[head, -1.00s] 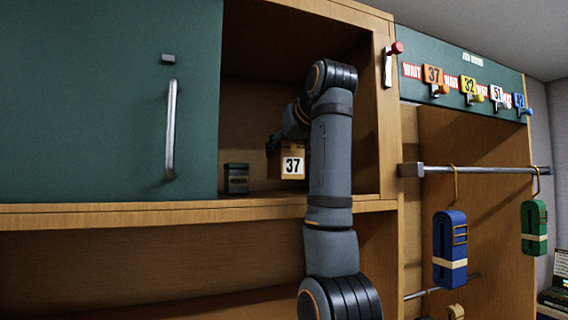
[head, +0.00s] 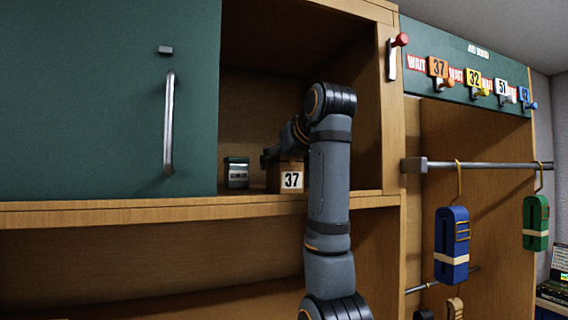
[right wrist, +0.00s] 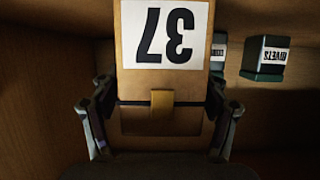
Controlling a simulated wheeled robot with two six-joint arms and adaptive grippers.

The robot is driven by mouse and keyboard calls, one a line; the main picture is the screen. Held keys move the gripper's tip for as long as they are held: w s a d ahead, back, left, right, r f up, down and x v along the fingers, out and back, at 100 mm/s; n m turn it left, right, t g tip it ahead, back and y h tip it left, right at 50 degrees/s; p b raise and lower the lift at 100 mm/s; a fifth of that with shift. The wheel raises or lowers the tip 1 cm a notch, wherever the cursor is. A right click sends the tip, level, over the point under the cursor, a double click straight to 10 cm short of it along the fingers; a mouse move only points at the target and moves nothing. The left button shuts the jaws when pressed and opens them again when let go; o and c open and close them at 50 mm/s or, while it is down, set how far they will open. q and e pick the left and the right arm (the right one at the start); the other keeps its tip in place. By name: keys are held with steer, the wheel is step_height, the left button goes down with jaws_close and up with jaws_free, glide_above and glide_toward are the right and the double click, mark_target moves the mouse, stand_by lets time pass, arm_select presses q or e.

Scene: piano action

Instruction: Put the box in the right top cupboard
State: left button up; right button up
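The box (head: 287,179) is tan with a white label reading 37. It stands on the shelf of the open right top cupboard (head: 300,60). It also shows in the right wrist view (right wrist: 162,85), label upside down, with a yellowish tab on its face. My right gripper (head: 278,157) reaches in at the top of the box. In the wrist view its fingers stand on either side of the box and look spread, slightly apart from its sides. My arm hides the box's right side in the head view. My left gripper is not in view.
A small dark tin (head: 236,173) stands left of the box; the wrist view shows another labelled dark tin (right wrist: 265,58). A green door (head: 100,100) covers the left side. The cupboard's right wall (head: 393,120) is close to my arm. A rail (head: 480,166) with hanging straps is farther right.

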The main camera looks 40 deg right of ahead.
steer(key=shift+r+p, duration=0.35)
steer(key=shift+r, duration=0.05)
steer(key=s+b, duration=0.2)
steer(key=b, duration=0.2)
steer(key=s+a+b, duration=0.1)
steer(key=s+b, duration=0.1)
steer(key=b, duration=0.2)
steer(key=shift+s+r, duration=0.1)
steer(key=r+b+v, duration=0.1)
steer(key=b+v, duration=0.2)
steer(key=v, duration=0.5)
steer(key=shift+b, duration=0.35)
steer(key=shift+w+f, duration=0.1)
steer(key=shift+w, duration=0.25)
steer(key=shift+s, duration=0.15)
